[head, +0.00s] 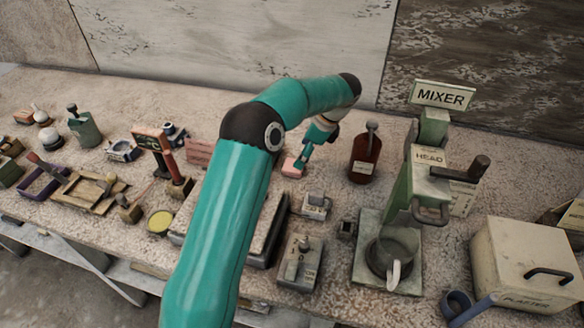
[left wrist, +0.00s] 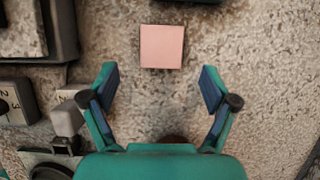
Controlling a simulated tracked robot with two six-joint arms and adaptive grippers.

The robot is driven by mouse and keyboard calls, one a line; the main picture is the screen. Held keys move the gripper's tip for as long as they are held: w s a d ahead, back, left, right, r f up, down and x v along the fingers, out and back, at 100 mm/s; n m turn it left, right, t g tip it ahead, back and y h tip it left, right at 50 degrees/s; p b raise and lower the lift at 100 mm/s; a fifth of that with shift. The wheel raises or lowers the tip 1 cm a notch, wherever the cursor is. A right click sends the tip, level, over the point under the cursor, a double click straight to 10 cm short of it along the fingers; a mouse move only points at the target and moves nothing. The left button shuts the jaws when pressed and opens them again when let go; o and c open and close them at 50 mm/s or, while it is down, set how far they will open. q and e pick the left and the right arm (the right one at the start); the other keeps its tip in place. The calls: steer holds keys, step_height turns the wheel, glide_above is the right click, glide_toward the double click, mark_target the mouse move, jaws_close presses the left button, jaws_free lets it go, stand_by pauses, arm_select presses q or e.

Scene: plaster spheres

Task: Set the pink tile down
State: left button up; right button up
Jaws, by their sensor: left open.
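The pink tile (left wrist: 162,46) lies flat on the speckled bench in the left wrist view, its square face fully visible. It also shows in the head view (head: 291,167), partly beside my gripper. My left gripper (left wrist: 160,77) is open, with a wide gap between its blue-padded fingers. The tile is beyond the fingertips in that view, roughly centred between them, and neither finger touches it. In the head view my left gripper (head: 304,156) is small and close to the tile. My right gripper is not in view.
A brown bottle (head: 364,156) stands right of the tile. The green mixer (head: 426,180) is further right, with a plaster box (head: 530,262) beyond. A dark-edged slab (head: 266,246) and small blocks (head: 316,206) sit nearer. Bare bench surrounds the tile in the wrist view.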

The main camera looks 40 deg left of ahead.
mark_target(288, 170)
arm_select(q)
steer(key=shift+d+p+x, duration=0.15)
steer(key=shift+p+x, duration=0.05)
steer(key=shift+x, duration=1.2)
steer(key=shift+d+p+x, duration=0.15)
steer(key=shift+p+x, duration=0.05)
steer(key=shift+x, duration=1.15)
steer(key=shift+w+f, duration=0.1)
steer(key=shift+w, duration=0.05)
steer(key=c, duration=1.3)
